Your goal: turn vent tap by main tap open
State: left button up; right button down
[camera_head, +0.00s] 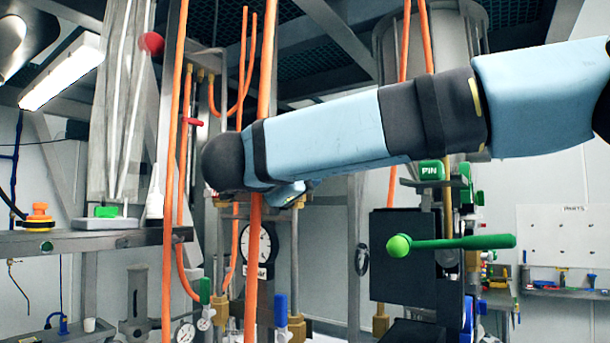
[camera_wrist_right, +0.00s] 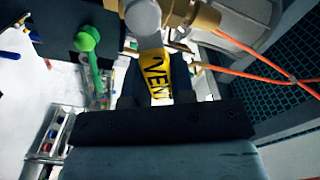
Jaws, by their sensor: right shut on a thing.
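The yellow vent tap handle (camera_wrist_right: 156,72), lettered "VENT", is between the dark fingers of my right gripper (camera_wrist_right: 159,88) in the right wrist view. The gripper is shut on it. The handle joins a grey round part (camera_wrist_right: 142,16) beside brass fittings (camera_wrist_right: 192,16). In the head view my blue right arm crosses the upper middle and hides its gripper and the vent tap. No tap that I can read as the main tap shows. My left gripper is not in view.
Orange hoses (camera_head: 171,160) hang in front of the pipework. A pressure gauge (camera_head: 254,245) and a blue-handled valve (camera_head: 281,309) stand below my arm.

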jog(key=c, duration=1)
grip_release()
jog(key=shift+o, duration=0.2)
jog(key=b+v, duration=0.3)
jog(key=v, duration=1.1)
jog(key=shift+b, duration=0.4)
